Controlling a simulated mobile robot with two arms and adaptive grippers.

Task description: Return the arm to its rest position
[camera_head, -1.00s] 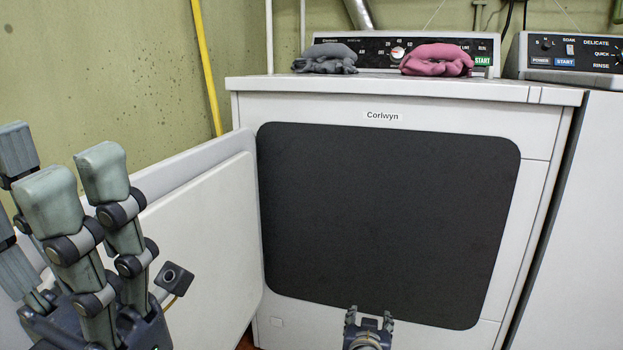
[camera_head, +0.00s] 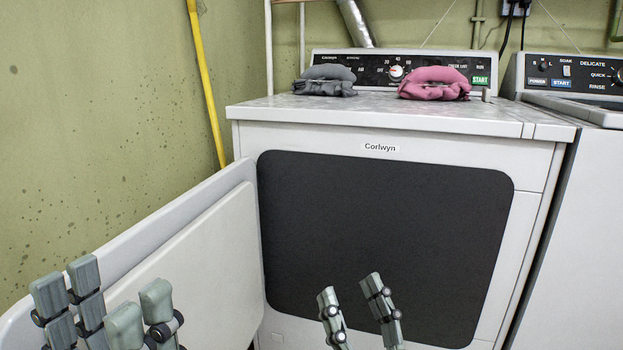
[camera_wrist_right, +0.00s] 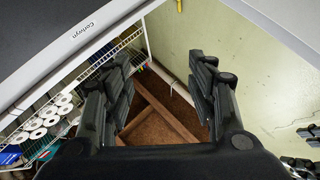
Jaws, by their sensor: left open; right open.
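My left gripper (camera_head: 102,298) is at the bottom left of the head view, fingers pointing up and spread apart, with nothing between them. It stands in front of the open white dryer door (camera_head: 190,262). My right gripper (camera_head: 352,300) is at the bottom centre, fingers up and apart, in front of the dryer's dark front area (camera_head: 385,230). Most of both arms is out of view.
The white dryer (camera_head: 440,140) carries a grey folded cloth (camera_head: 325,82) and a pink one (camera_head: 436,84). A second machine (camera_head: 575,210) stands at right. The right wrist view shows a wire shelf (camera_wrist_right: 125,42) with white rolls (camera_wrist_right: 45,118).

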